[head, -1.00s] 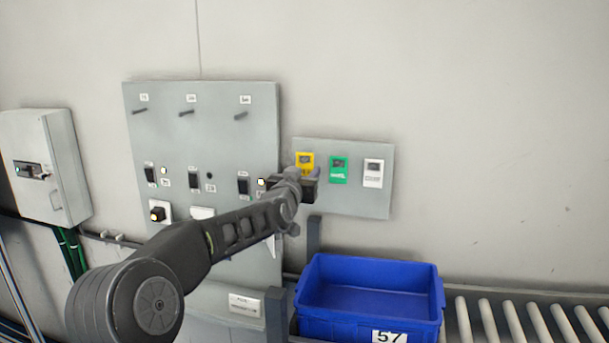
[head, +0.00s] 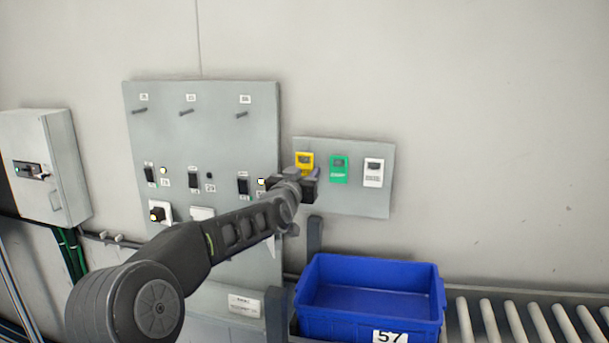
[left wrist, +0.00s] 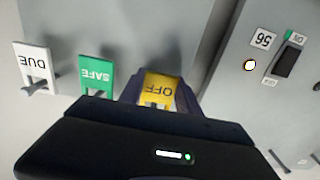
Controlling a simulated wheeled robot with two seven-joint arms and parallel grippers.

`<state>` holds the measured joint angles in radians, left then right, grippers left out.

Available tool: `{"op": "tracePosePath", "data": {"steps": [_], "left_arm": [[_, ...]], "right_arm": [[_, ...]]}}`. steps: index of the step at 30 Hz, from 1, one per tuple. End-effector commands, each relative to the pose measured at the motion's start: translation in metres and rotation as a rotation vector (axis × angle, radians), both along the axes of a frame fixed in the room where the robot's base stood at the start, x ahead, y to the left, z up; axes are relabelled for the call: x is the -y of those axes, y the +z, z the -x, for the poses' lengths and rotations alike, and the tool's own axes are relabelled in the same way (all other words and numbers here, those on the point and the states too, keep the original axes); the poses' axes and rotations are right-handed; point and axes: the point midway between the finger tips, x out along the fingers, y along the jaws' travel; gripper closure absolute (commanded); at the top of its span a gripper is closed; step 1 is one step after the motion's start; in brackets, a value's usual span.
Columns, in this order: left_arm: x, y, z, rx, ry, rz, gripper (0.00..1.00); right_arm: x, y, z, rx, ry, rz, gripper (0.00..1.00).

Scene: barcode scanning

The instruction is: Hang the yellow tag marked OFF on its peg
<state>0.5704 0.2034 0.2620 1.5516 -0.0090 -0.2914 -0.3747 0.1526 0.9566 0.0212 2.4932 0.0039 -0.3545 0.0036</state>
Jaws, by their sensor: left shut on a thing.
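The yellow tag marked OFF (head: 304,159) is at the left of the small grey board, beside the green tag. My left gripper (head: 308,178) is in front of it and hides its lower part. In the left wrist view the yellow tag (left wrist: 158,90) shows its OFF lettering upside down, between the fingers of my left gripper (left wrist: 160,98), which is shut on it. Three pegs stick out of the large grey panel; the middle one (head: 187,113) and the right one (head: 241,115) are bare, as is the left one (head: 139,110). My right gripper is not in view.
The green SAFE tag (head: 338,170) and the white DUE tag (head: 373,173) hang on the small board (head: 372,205). Switches and lamps line the large panel (head: 215,145). A blue crate (head: 370,328) stands below, beside a roller conveyor (head: 537,325).

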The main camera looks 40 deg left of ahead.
Motion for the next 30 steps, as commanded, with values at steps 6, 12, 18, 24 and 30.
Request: {"op": "tracePosePath", "data": {"steps": [6,12,18,24,30], "left_arm": [[0.0002,0.0002,-0.0001,0.0,0.0,0.0,1.0],[0.0003,0.0001,-0.0001,0.0,0.0,0.0,1.0],[0.0003,0.0,-0.0001,0.0,-0.001,0.0,0.44],[0.0003,-0.0002,-0.0001,0.0,-0.001,0.0,0.35],[0.0003,-0.0003,-0.0001,0.0,-0.001,0.0,0.35]], "right_arm": [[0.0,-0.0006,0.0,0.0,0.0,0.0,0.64],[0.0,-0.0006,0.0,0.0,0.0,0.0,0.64],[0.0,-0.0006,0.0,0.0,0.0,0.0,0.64],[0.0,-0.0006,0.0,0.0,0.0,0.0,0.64],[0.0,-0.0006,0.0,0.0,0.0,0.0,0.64]]}}
